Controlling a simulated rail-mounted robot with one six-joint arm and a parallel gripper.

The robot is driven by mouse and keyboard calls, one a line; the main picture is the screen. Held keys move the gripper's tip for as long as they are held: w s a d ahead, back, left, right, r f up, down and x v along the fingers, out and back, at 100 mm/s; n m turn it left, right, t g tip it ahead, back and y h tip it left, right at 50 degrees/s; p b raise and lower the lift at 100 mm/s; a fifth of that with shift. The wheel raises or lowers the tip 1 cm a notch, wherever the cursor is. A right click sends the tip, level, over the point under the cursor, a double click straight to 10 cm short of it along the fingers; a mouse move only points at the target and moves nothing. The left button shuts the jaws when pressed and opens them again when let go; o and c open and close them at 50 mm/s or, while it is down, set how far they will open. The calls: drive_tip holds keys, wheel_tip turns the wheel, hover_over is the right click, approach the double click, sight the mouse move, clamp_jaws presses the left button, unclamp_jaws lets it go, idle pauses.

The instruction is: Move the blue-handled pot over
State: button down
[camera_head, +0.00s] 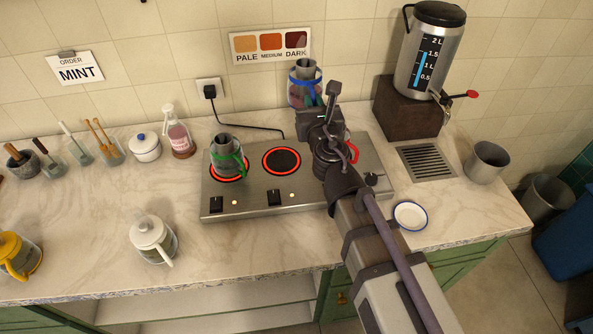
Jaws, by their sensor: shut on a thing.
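The blue-handled pot (305,92) is a small glass and metal pot with a blue band and a dark reddish content. It shows just behind my gripper (316,112), in front of the tiled wall, and looks raised above the back of the hot plate (255,205). My gripper is shut on it, though the fingers and the handle are partly hidden by my wrist. The middle burner (281,160) glows red and is bare. A green-handled pot (227,150) stands on the left burner. A red curve (352,152) shows beside my wrist, mostly hidden.
A water dispenser (430,50) on a brown block stands back right, near a drain grille (427,162) and a metal cup (486,162). A white saucer (410,216) lies by my arm. A white pot (153,237) and yellow pot (17,256) stand left.

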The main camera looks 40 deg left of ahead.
drive_tip(key=s+f+n+g+y+b, duration=0.1)
drive_tip(key=f+g+b, duration=0.1)
drive_tip(key=f+b, duration=0.2)
drive_tip(key=s+f+n+g+y+b, duration=0.1)
drive_tip(key=s+f+n+g+b, duration=0.1)
drive_tip(key=f+b, duration=0.3)
drive_tip(key=s+a+f+n+g+y+b, duration=0.1)
drive_tip(key=s+f+y+b, duration=0.1)
drive_tip(key=f+b, duration=0.3)
drive_tip(key=shift+s+f+n+g, duration=0.15)
drive_tip(key=shift+f+g, duration=0.05)
drive_tip(key=shift+f, duration=0.25)
drive_tip(key=shift+s+f+n+g, duration=0.1)
drive_tip(key=shift+f+n+g, duration=0.1)
drive_tip(key=shift+f, duration=0.25)
drive_tip(key=shift+f+b, duration=0.6)
drive_tip(key=shift+b, duration=0.15)
drive_tip(key=c, duration=1.1)
unclamp_jaws()
drive_tip(key=shift+d, duration=0.15)
